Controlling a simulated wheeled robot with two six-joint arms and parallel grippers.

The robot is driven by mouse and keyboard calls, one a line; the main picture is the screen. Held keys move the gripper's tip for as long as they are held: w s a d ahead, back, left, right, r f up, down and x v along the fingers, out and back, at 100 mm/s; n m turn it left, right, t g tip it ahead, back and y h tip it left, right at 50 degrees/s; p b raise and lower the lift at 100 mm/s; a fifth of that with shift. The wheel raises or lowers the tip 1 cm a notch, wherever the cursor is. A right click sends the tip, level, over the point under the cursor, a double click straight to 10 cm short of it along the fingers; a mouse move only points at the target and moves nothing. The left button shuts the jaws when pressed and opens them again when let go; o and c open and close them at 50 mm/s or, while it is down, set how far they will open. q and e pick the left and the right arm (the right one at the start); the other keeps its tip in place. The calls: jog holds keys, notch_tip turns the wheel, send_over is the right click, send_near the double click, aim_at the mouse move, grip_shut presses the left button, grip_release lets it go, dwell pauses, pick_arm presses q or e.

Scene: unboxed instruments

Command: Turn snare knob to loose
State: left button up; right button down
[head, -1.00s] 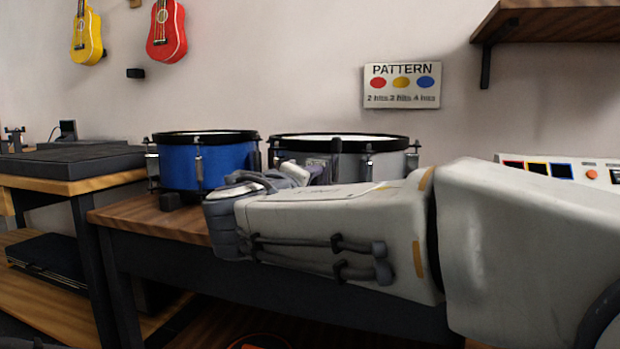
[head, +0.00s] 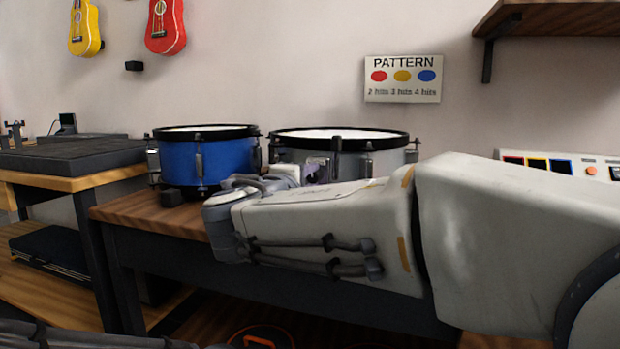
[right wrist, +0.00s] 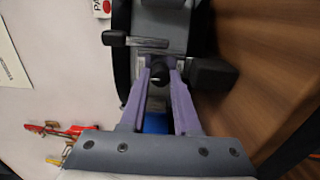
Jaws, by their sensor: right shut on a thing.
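The grey snare drum (head: 372,160) with a black rim stands on the wooden table behind my right arm. A small dark knob (right wrist: 158,79) shows on its side in the right wrist view. My right gripper (right wrist: 159,70) has its two purple fingers on either side of this knob and is shut on it. In the head view, only a purple bit of the right gripper (head: 316,171) shows against the drum's front; my forearm hides the rest. Which way the knob is turned cannot be told. My left gripper is not in view.
A blue drum (head: 222,162) stands close to the left of the snare on the wooden table (head: 165,217). A black block (right wrist: 211,76) is close beside the fingers in the wrist view. A pattern sign (head: 402,79) hangs on the wall behind.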

jog(key=c, duration=0.6)
grip_release()
jog(key=shift+c, duration=0.2)
jog(key=b+v, duration=0.2)
jog(key=v, duration=0.8)
jog(key=shift+s, duration=0.25)
